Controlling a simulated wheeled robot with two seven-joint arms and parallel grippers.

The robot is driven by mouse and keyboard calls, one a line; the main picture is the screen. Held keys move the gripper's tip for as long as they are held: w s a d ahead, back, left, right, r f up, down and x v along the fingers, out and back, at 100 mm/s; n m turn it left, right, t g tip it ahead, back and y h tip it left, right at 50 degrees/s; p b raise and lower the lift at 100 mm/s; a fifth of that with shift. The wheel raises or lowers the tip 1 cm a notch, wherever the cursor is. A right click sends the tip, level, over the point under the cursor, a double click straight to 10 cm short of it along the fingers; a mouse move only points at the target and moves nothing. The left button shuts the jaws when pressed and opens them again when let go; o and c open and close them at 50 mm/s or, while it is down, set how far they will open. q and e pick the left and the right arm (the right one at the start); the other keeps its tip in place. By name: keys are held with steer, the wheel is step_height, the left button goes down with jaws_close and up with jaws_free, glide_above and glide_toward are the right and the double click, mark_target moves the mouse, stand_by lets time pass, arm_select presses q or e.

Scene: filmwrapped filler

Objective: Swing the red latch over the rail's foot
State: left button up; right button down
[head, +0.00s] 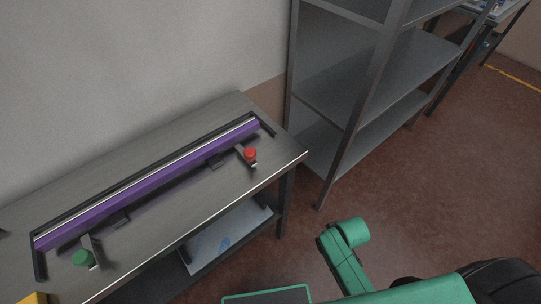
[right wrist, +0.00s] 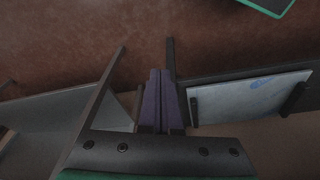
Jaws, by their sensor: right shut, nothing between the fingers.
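The purple rail (head: 155,183) lies along the grey table, between dark end brackets. The red latch (head: 249,155) is a red knob on a short dark bar near the rail's right end. A small dark foot (head: 215,161) juts from the rail's front, left of the red latch; the latch appears beside it, apart. A green latch (head: 83,258) stands near the rail's left end, with another foot (head: 119,220) to its right. My right gripper (right wrist: 158,75) is shut and empty in the right wrist view, away from the latch. My left gripper is not in view.
The table (head: 190,188) stands against a pale wall. A lower shelf holds a white sheet with a blue mark (head: 228,238), also in the right wrist view (right wrist: 250,95). A metal shelving unit (head: 350,75) stands right of the table. Red-brown floor (head: 450,170) is open at right.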

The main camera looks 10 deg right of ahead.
mark_target(245, 153)
steer(key=w+a+r+m+t+y, duration=0.1)
steer(key=w+r+m+y, duration=0.1)
steer(key=w+r+y, duration=0.3)
steer(key=w+a+r+m+t+y+b, duration=0.1)
steer(key=w+r+y, duration=0.4)
steer(key=r, duration=0.8)
steer(key=w+a+r+m+t+y+b, duration=0.1)
steer(key=w+r+y, duration=0.4)
steer(key=r, duration=0.5)
steer(key=shift+a+m+t+y, duration=0.4)
steer(key=shift+m+t, duration=0.4)
steer(key=shift+m, duration=0.4)
steer(key=shift+r, duration=0.1)
steer(key=p+x, duration=0.3)
steer(key=x, duration=0.6)
steer(key=shift+a+r, duration=0.15)
steer(key=shift+r, duration=0.05)
steer(key=a+p, duration=0.2)
steer(key=a, duration=0.1)
steer(key=shift+s+a+f, duration=0.2)
steer(key=shift+s+a, duration=0.15)
steer(key=shift+s, duration=0.05)
steer(key=shift+s+a, duration=0.15)
steer(key=shift+a, duration=0.1)
steer(key=shift+f, duration=0.15)
